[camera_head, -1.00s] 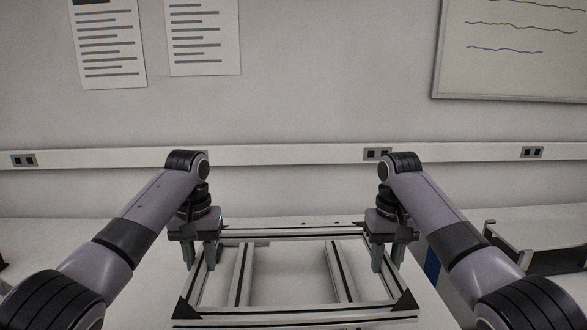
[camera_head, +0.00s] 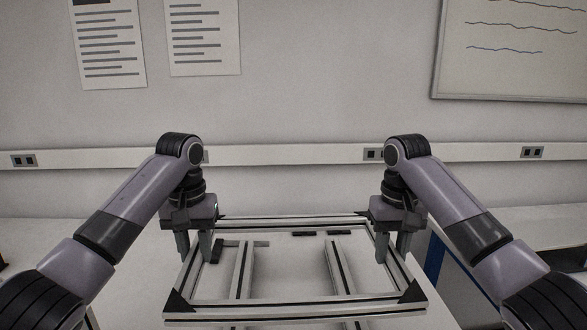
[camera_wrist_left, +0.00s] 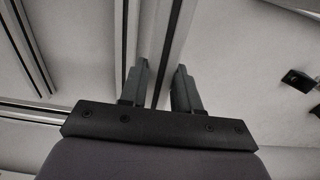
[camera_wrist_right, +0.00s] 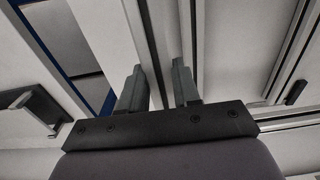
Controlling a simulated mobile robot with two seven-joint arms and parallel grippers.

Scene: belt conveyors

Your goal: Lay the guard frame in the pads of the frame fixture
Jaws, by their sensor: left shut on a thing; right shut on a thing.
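The guard frame (camera_head: 296,313) is a rectangle of grey metal profile with black corner plates, fairly level above the table in the head view. My left gripper (camera_head: 194,246) is shut on its left side bar, which also runs between the fingers in the left wrist view (camera_wrist_left: 165,50). My right gripper (camera_head: 392,246) is shut on its right side bar, seen in the right wrist view (camera_wrist_right: 148,45). Through the frame's opening I see two lengthwise profile bars (camera_head: 243,268) and small black pads (camera_head: 303,234), apparently the frame fixture. The pads near the frame's front are hidden or unclear.
The pale table (camera_head: 290,270) carries this below the frame. At the right is a blue upright part (camera_head: 433,262) and a dark tray-like holder (camera_head: 545,261). A wall with a socket rail (camera_head: 290,154) stands behind. The air above the frame is free.

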